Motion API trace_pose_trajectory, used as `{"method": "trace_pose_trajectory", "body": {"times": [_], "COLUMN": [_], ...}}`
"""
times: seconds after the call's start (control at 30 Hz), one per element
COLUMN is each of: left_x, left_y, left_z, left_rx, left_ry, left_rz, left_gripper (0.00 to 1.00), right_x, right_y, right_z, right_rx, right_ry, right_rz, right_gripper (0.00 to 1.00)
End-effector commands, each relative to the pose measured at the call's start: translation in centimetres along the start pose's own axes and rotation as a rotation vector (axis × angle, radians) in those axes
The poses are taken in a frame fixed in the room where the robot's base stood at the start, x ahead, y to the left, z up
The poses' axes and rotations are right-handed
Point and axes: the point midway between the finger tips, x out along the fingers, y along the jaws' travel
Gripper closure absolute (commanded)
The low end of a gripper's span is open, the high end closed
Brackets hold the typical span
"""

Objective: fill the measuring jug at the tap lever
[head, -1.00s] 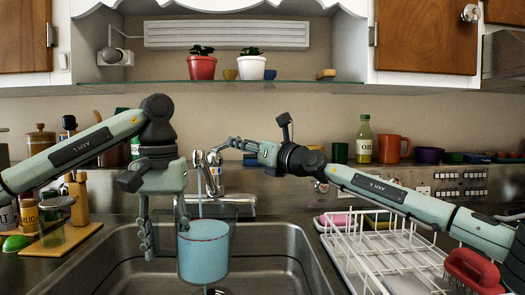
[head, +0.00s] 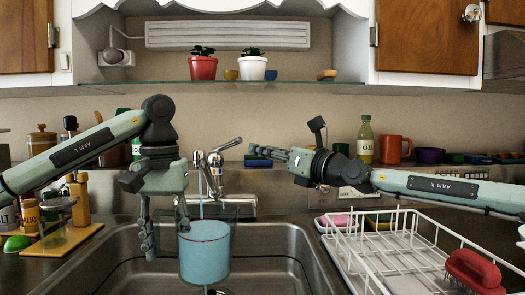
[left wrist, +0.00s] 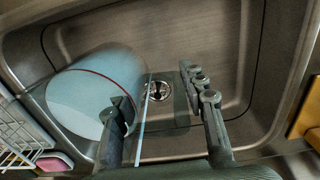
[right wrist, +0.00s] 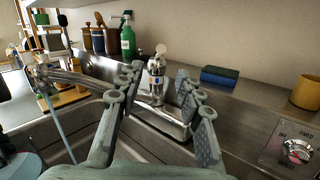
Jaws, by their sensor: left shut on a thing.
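The clear measuring jug (head: 204,255) is upright under the tap in the sink, with blue water up near its red line. My left gripper (head: 165,235) is shut on the jug at its left side; the exact grip is hard to see through the clear wall. The jug also shows in the left wrist view (left wrist: 90,88). The tap lever (head: 228,145) is tilted up. My right gripper (head: 262,152) is open and empty, to the right of the lever and apart from it. The tap (right wrist: 157,82) stands beyond its spread fingers.
The sink (head: 275,243) lies under the jug. A white dish rack (head: 395,240) with a red brush (head: 472,270) stands at right. A blue sponge (right wrist: 220,75) sits on the back ledge near my right gripper. An oil bottle (head: 365,140) and orange mug (head: 394,149) stand behind.

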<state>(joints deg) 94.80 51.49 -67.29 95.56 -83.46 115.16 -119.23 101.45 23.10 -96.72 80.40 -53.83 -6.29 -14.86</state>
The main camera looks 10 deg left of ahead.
Motion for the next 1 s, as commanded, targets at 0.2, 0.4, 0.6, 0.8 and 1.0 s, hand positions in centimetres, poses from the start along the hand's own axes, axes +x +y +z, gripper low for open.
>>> {"method": "trace_pose_trajectory", "body": {"times": [0.2, 0.4, 0.6, 0.8, 1.0], "left_x": [-0.2, -0.2, -0.2, -0.2, -0.2], "left_y": [0.0, 0.0, 0.0, 0.0, 0.0], "left_z": [0.0, 0.0, 0.0, 0.0, 0.0], "left_rx": [0.000, 0.000, 0.000, 0.000, 0.000], "left_ry": [0.003, 0.003, 0.003, 0.003, 0.003], "left_rz": [0.003, 0.003, 0.003, 0.003, 0.003], "left_gripper": [1.00, 1.00, 1.00, 1.00, 1.00], "right_x": [-1.1, 0.2, 3.6, 7.2, 9.5], "right_y": [0.0, 0.0, 0.0, 0.0, -0.1], "right_z": [1.8, 1.6, 1.3, 0.9, 0.8], "right_rx": [-0.004, 0.000, 0.003, 0.004, 0.002], "right_ry": [0.083, 0.096, 0.094, 0.094, 0.093], "right_rz": [0.000, 0.000, 0.001, -0.001, -0.002], "right_gripper": [0.64, 0.64, 0.64, 0.64, 0.64]}}
